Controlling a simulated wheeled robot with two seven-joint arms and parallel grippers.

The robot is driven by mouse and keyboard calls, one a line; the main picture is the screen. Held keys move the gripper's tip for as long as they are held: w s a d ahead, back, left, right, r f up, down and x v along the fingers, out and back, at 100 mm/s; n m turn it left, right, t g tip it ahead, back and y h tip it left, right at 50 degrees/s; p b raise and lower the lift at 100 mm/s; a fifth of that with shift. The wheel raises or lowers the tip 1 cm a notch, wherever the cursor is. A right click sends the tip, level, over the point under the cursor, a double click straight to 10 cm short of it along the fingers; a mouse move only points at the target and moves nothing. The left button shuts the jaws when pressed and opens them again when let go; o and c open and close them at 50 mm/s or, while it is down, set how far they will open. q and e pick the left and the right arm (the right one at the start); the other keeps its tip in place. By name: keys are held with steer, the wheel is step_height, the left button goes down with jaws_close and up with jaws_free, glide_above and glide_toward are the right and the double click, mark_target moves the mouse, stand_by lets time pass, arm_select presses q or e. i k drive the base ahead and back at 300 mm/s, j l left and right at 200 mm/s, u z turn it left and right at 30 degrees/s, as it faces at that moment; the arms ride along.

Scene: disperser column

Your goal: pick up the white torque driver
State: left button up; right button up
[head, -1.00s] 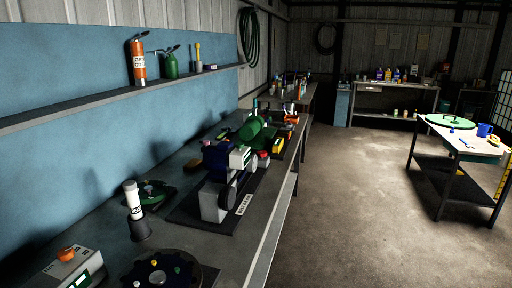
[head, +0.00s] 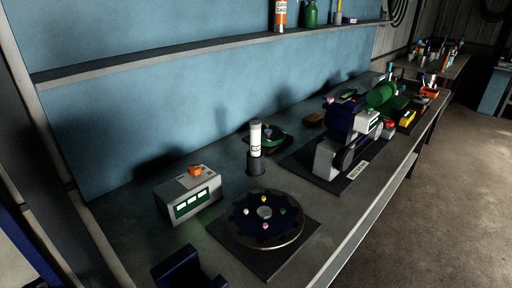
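A white cylindrical tool with dark markings, which looks like the white torque driver (head: 255,139), stands upright in a dark round holder (head: 256,167) on the workbench. Its lower end is hidden inside the holder. Neither of my grippers shows in the head view, so nothing is seen touching the tool.
Near the holder are a round dark plate with small coloured knobs (head: 266,240), a grey box with an orange top piece (head: 189,196) and a green round part (head: 278,138). A blue bracket-like piece (head: 178,272) is at the bottom. A machine (head: 345,140) stands right; a shelf (head: 150,63) runs above.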

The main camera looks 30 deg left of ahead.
mark_target(255, 126)
steer(key=k, duration=0.5)
steer(key=k+u, duration=0.15)
steer(key=u, duration=1.15)
steer(key=i+l+u, duration=0.15)
steer(key=l, duration=0.2)
steer(key=i+l+u, duration=0.2)
steer(key=l, duration=0.15)
steer(key=l+u, duration=0.15)
steer(key=l, duration=0.25)
steer(key=i+l+u, duration=0.15)
steer(key=l, duration=0.25)
steer(key=i+l, duration=0.1)
steer(key=l, duration=0.75)
steer(key=k+l+u, duration=0.15)
steer(key=u, duration=0.15)
steer(key=k+l+u, duration=0.3)
steer(key=i, duration=0.1)
